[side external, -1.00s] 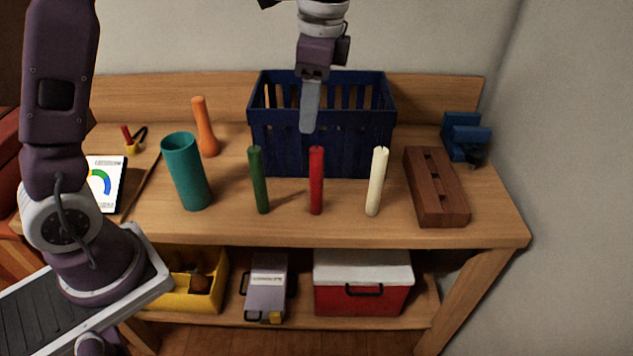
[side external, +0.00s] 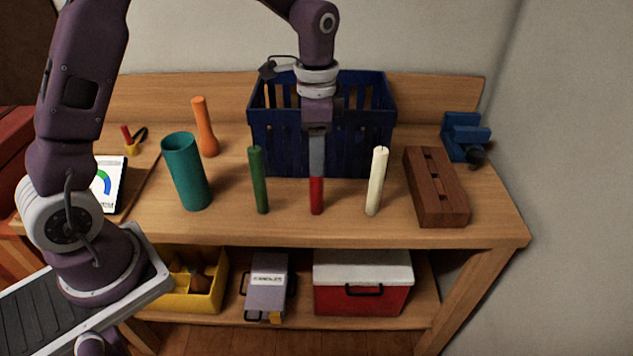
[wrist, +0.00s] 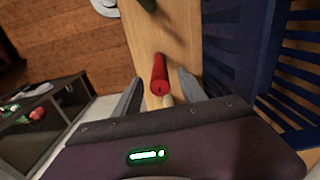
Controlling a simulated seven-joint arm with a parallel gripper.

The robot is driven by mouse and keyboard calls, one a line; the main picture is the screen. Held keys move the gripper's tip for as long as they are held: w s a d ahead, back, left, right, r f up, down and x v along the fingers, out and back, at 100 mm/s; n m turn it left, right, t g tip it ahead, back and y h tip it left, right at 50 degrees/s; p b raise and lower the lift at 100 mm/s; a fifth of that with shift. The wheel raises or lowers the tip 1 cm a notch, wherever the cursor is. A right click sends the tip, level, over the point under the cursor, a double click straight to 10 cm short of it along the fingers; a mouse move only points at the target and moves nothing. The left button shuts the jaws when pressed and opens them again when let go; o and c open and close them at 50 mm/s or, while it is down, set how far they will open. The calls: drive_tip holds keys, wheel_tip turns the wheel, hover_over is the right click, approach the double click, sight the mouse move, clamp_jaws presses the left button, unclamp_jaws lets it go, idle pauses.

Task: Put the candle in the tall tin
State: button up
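Three slim upright candles stand in a row on the wooden bench: green (side external: 258,182), red (side external: 316,196) and cream (side external: 377,182). The tall tin (side external: 188,175), a teal open-topped cylinder, stands upright left of the green candle. My gripper (side external: 316,174) points down over the red candle and hides its upper part. In the wrist view, the fingers of my gripper (wrist: 158,78) are spread, with the red candle (wrist: 160,72) between them and a gap on each side.
A dark blue slatted crate (side external: 270,142) stands close behind the candles. A brown slotted block (side external: 436,190) and a blue vise (side external: 465,137) are at right. An orange vase-like object (side external: 206,130) stands behind the tin. The bench front is clear.

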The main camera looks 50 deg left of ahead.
clamp_jaws()
idle(1.2)
